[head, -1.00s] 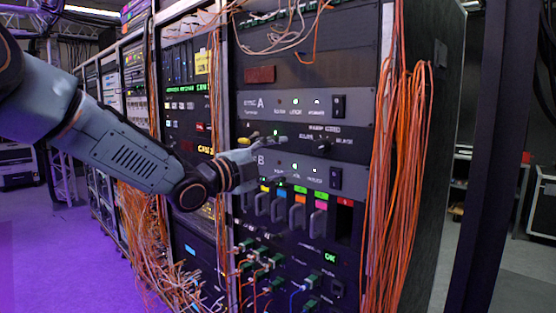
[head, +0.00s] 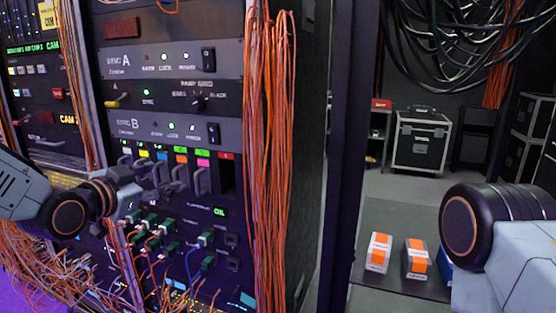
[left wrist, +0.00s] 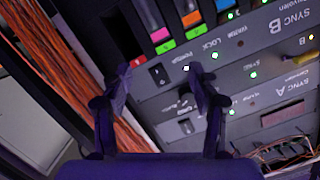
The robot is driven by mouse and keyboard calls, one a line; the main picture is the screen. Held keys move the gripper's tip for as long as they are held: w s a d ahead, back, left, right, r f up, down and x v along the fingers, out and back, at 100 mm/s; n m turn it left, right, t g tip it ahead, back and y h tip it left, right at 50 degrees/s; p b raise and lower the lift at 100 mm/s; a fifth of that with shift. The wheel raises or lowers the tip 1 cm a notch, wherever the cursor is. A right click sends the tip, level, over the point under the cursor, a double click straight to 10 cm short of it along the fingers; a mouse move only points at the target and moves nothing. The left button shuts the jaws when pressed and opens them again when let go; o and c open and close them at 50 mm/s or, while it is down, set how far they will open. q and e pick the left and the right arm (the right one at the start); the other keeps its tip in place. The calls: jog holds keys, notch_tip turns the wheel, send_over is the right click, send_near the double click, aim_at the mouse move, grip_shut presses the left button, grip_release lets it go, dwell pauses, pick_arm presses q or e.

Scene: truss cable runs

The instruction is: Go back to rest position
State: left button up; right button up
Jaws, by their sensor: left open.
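My left gripper (head: 128,196) is at the left of the head view, in front of the rack and below the SYNC B panel (head: 160,130). In the left wrist view its two fingers (left wrist: 160,85) are apart with nothing between them, and the rack face shows tilted behind them. The SYNC A panel (head: 160,60) is above, with a black switch and lit lamps. Part of my right arm shows at the right edge; its gripper is out of view.
Orange cables (head: 268,160) hang down the rack's right side. Loose cables and green connectors (head: 150,222) are low on the rack. A dark post (head: 350,150) stands right of it. Two orange-and-white boxes (head: 378,252) lie beyond, with a black case (head: 421,140) farther back.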

pick_arm(q)
jog(key=s+d+f+n+g+y, duration=0.1)
jog(key=s+f+n+g, duration=0.25)
jog(key=s+f, duration=0.65)
jog(key=s+d+f+n+g+y, duration=0.2)
jog(key=s+f+n+g, duration=0.15)
jog(key=f, duration=1.15)
jog(key=s+f+g, duration=0.2)
jog(key=s+f, duration=0.4)
jog(key=s, duration=0.4)
jog(key=s+f+n+g+y+b, duration=0.1)
jog(key=s+f+g, duration=0.2)
jog(key=s+f, duration=0.3)
jog(key=s+f+g, duration=0.3)
jog(key=s+f, duration=0.3)
jog(key=s, duration=0.8)
jog(key=shift+s+n, duration=0.15)
jog(key=shift+n, duration=0.25)
jog(key=shift+c, duration=0.4)
